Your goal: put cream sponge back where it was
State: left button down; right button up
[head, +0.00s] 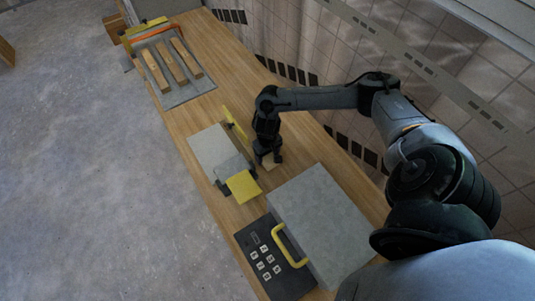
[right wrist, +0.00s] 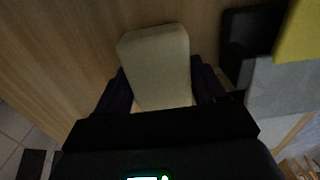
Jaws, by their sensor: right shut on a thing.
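The cream sponge (right wrist: 157,62) is a pale block with rounded corners. In the right wrist view it sits between the two dark fingers of my right gripper (right wrist: 160,88), which is shut on it. In the head view my right gripper (head: 268,159) points down at the wooden table, and a small part of the sponge (head: 270,165) shows below it. The gripper hides much of the sponge there, and I cannot tell whether the sponge touches the table. My left gripper is not in view.
A grey box (head: 318,215) with a yellow handle (head: 285,246) and a dark keypad (head: 268,262) stands in front. A light panel (head: 212,150) with a yellow pad (head: 243,186) lies left of my gripper. A tray (head: 187,93) with wooden bars is at the back. Table (head: 190,122) is bare between.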

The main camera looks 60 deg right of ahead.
jog(key=o, duration=0.9)
jog(key=shift+o, duration=0.2)
jog(key=shift+r, duration=0.1)
notch_tip(320, 180, up, 12)
jog(key=p, duration=0.3)
jog(key=shift+r, duration=0.1)
